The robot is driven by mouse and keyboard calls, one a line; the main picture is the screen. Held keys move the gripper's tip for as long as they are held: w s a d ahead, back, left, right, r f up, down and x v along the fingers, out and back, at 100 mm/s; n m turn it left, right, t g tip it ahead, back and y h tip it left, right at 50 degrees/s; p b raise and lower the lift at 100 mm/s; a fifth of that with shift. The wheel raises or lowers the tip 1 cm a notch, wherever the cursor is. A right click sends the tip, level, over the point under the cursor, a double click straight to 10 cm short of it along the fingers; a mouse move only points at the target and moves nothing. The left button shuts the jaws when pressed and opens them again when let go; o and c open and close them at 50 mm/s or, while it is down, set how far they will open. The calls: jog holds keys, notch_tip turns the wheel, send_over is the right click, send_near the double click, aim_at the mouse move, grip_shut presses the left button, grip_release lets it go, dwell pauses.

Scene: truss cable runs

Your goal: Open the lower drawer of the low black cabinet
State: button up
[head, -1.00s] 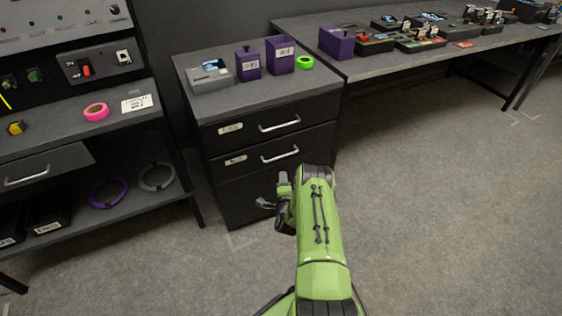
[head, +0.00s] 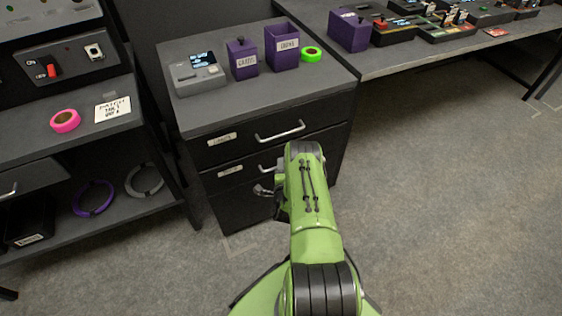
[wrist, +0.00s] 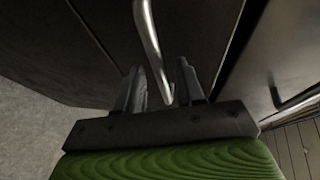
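The low black cabinet (head: 222,196) has two drawers, both looking closed. The lower drawer (head: 231,172) carries a silver bar handle (head: 266,168), its right part hidden behind my arm. The upper drawer (head: 222,139) has its own bar handle (head: 280,132). My gripper (head: 264,191) is low in front of the cabinet, close to the lower handle, and partly hidden by my wrist. In the wrist view my gripper (wrist: 162,85) is open. A bar handle (wrist: 152,45) runs in between its two fingers, with a gap visible on each side.
A second handle (wrist: 295,101) shows at the right of the wrist view. Purple bins (head: 282,47), a grey device (head: 197,74) and green tape (head: 311,54) sit on the cabinet. A workbench (head: 70,138) stands close on the left; open floor (head: 440,200) lies to the right.

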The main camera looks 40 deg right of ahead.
jog(key=shift+s+a, duration=0.1)
grip_shut()
dwell(0.3)
